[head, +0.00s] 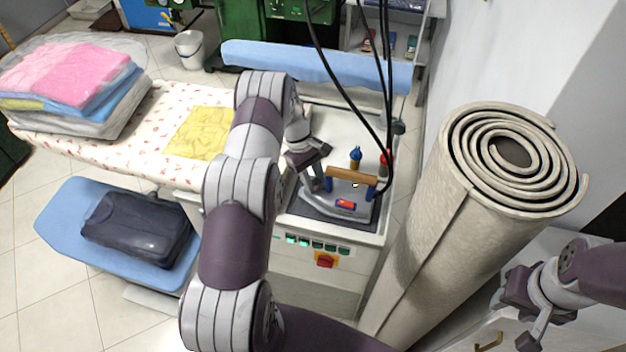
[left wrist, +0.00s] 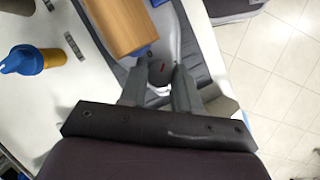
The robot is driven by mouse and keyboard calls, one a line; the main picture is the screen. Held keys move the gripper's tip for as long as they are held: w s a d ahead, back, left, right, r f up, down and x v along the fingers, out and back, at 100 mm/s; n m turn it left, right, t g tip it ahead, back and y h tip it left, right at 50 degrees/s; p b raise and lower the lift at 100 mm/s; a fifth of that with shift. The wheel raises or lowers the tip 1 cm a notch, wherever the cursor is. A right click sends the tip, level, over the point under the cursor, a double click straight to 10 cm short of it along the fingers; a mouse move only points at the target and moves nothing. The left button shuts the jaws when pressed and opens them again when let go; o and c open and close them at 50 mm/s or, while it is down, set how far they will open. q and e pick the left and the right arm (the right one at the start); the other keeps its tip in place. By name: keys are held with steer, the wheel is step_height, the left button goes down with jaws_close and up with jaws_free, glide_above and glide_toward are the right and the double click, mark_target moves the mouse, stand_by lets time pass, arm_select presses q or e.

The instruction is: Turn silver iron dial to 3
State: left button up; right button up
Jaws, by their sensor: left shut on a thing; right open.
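The silver iron (head: 345,205) sits on a dark rest pad on the white ironing station. It has a wooden handle (head: 352,174) with blue ends and a red part on its front. In the left wrist view the wooden handle (left wrist: 118,25) is above my fingers. My left gripper (head: 319,185) is at the iron's left side. In the left wrist view my left gripper (left wrist: 159,75) is shut on a small dark dial (left wrist: 158,71) with a red mark. The dial's numbers cannot be read. My right gripper (head: 522,310) is open and empty at the lower right.
A large rolled carpet (head: 440,215) stands right of the station. Black cables hang over the iron. A blue-capped bottle (head: 355,158) stands behind it. Folded cloths (head: 75,85) and a yellow cloth (head: 200,132) lie on the board at left. A dark folded garment (head: 137,228) lies on a blue board.

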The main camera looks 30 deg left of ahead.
arm_select(q)
steer(key=shift+w+r, duration=0.1)
stand_by(0.3)
steer(key=o, duration=1)
steer(key=shift+o, duration=0.2)
steer(key=p+v, duration=0.2)
steer(key=p, duration=0.2)
steer(key=p+v, duration=0.3)
steer(key=shift+d+r+p, duration=0.15)
steer(key=shift+r+p, duration=0.2)
steer(key=shift+r, duration=0.05)
steer(key=a+r+p, duration=0.1)
steer(key=p, duration=0.7)
steer(key=shift+r, duration=0.25)
